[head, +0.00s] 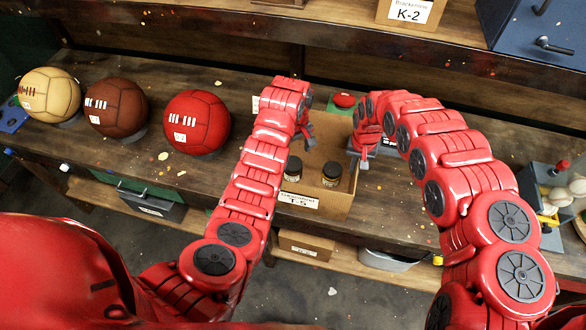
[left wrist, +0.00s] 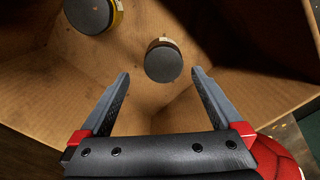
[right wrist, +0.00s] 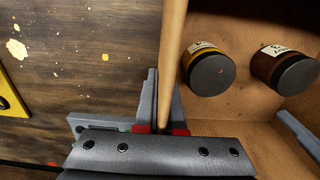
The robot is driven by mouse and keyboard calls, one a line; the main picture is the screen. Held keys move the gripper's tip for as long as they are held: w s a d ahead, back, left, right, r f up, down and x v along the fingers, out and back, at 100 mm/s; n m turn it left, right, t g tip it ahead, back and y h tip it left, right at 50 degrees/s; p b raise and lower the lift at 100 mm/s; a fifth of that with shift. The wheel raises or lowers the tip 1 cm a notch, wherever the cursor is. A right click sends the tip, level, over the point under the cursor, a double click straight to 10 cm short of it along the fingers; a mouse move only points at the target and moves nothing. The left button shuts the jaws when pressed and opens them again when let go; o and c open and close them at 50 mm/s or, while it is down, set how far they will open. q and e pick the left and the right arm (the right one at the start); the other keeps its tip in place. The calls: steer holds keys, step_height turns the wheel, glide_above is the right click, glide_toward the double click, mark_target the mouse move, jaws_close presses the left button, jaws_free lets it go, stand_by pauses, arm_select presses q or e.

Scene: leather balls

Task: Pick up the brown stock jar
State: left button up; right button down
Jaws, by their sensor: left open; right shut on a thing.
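The brown stock jar (head: 293,168), with a dark lid, stands in an open cardboard box (head: 299,201). In the left wrist view the jar (left wrist: 163,62) appears between and beyond the fingertips of my left gripper (left wrist: 161,73), which is open and apart from it. The left gripper (head: 307,135) is over the box's left part in the head view. In the right wrist view the brown jar (right wrist: 285,68) stands right of a yellow jar (right wrist: 210,70). My right gripper (right wrist: 165,80) is shut on the box's wall (right wrist: 172,40); in the head view it (head: 361,153) is at the box's right side.
The yellow jar (head: 331,174) stands close beside the brown one. Red (head: 196,122), brown (head: 116,107) and tan (head: 49,94) leather balls sit left on the workbench. A red button (head: 344,100) is behind the box. Mushroom-like pieces (head: 560,197) are at the right.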

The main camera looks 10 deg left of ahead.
mark_target(293, 163)
arm_select(q)
steer(key=f, duration=0.9)
steer(key=shift+a, duration=0.3)
steer(key=c, duration=1.5)
steer(key=shift+o, duration=0.2)
steer(key=shift+r, duration=0.1)
step_height(293, 163, up, 10)
steer(key=shift+f, duration=0.1)
arm_select(e)
steer(key=c, duration=0.9)
jaws_free()
steer(key=shift+c, duration=0.2)
